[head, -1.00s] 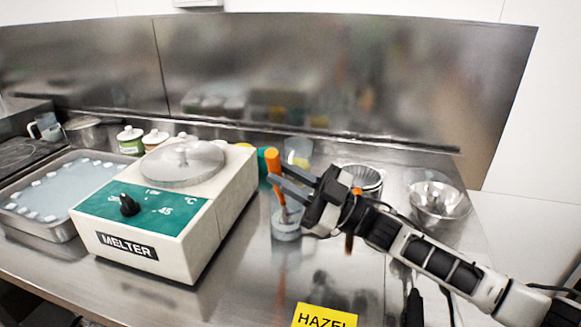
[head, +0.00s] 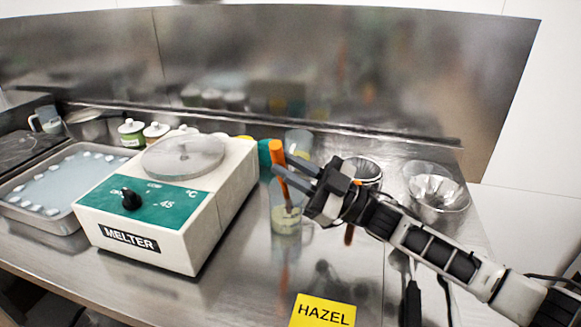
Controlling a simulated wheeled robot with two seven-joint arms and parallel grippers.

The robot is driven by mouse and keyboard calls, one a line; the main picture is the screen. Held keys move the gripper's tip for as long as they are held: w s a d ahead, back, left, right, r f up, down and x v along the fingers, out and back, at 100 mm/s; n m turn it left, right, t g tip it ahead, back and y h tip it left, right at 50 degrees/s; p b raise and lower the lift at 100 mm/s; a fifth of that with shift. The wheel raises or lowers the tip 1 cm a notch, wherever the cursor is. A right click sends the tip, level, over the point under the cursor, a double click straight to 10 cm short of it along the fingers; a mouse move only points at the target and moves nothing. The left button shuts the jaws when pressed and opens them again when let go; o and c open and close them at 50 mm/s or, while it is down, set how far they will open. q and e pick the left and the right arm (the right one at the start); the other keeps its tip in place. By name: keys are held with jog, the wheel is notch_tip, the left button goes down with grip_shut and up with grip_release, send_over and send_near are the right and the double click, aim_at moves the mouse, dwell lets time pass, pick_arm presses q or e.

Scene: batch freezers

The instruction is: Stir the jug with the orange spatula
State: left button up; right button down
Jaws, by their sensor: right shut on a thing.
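The orange spatula (head: 277,152) stands a little tilted, with its lower end inside the clear jug (head: 285,222). The jug stands on the steel counter, just right of the melter, and holds a pale yellowish-green content low down. My right gripper (head: 281,176) comes in from the right above the jug and is shut on the spatula's handle. The spatula's lower tip is hard to make out in the content. My left gripper is not in view.
The white melter (head: 215,207) stands close left of the jug. A tray (head: 50,222) with white pieces lies farther left. Metal bowls (head: 437,197) stand at the right. A yellow HAZEL label (head: 322,312) lies in front, with bare counter around it.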

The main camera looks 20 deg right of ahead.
aim_at(280, 143)
jog(key=shift+s+a+r+p, duration=0.2)
jog(key=shift+s+r+p, duration=0.1)
jog(key=shift+r+p, duration=0.5)
jog(key=shift+s+a+r+p, duration=0.15)
jog(key=shift+s+r+p, duration=0.15)
jog(key=shift+r+p, duration=0.45)
jog(key=shift+s+a+r+p, duration=0.25)
jog(key=shift+r+p, duration=0.25)
jog(key=shift+r, duration=0.5)
jog(key=r, duration=0.1)
jog(key=s+r, duration=0.1)
jog(key=r, duration=0.1)
jog(key=a+r, duration=0.1)
jog(key=shift+s+r, duration=0.25)
jog(key=shift+s, duration=0.1)
jog(key=shift+r, duration=2.45)
